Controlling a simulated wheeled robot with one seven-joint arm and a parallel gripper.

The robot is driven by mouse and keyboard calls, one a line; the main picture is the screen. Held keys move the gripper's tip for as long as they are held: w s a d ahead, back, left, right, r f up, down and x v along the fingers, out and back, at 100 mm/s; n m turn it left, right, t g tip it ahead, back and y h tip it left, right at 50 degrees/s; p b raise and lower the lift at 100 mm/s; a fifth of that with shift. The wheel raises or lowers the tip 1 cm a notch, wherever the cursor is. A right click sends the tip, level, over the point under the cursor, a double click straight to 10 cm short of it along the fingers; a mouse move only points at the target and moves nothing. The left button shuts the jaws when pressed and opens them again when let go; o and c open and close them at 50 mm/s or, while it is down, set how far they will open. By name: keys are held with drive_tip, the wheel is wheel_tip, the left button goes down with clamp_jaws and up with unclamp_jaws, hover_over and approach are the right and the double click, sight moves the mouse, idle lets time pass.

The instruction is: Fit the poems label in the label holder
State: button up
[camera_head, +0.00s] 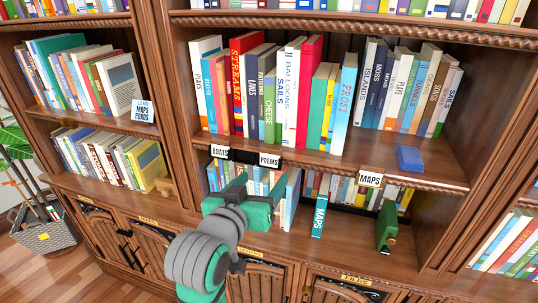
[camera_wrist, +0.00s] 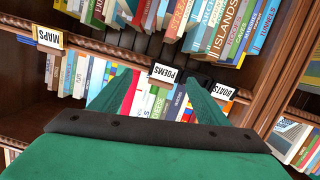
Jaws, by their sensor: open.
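The white poems label (camera_head: 269,159) is at the shelf's front edge, right of a dark holder-like strip (camera_head: 244,156). In the wrist view the poems label (camera_wrist: 165,73) appears upside down, just beyond and between my fingertips. I cannot tell whether it is seated in a holder. My gripper (camera_head: 245,182) is below the shelf edge in the head view. In the wrist view my gripper (camera_wrist: 159,80) has its two green fingers spread apart, with nothing clearly held between them. Whether the fingertips touch the label is unclear.
A boats label (camera_head: 221,151) is left of the dark strip, and a maps label (camera_head: 370,180) is to the right. Books (camera_head: 270,90) stand above and below the shelf edge. A blue block (camera_head: 409,158) lies on the upper shelf, and a green object (camera_head: 386,226) stands below.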

drive_tip(key=m, duration=0.2)
approach(269, 150)
drive_tip(key=shift+g+y, duration=0.4)
drive_tip(key=shift+d+r+x, duration=0.1)
drive_tip(key=shift+x, duration=1.15)
drive_tip(key=shift+d+r+x, duration=0.1)
drive_tip(key=shift+r+x, duration=0.05)
drive_tip(key=shift+x, duration=1.1)
drive_tip(key=shift+d+r+x, duration=0.1)
drive_tip(key=shift+x, duration=1.15)
drive_tip(key=shift+a, duration=0.1)
drive_tip(key=c, duration=1.1)
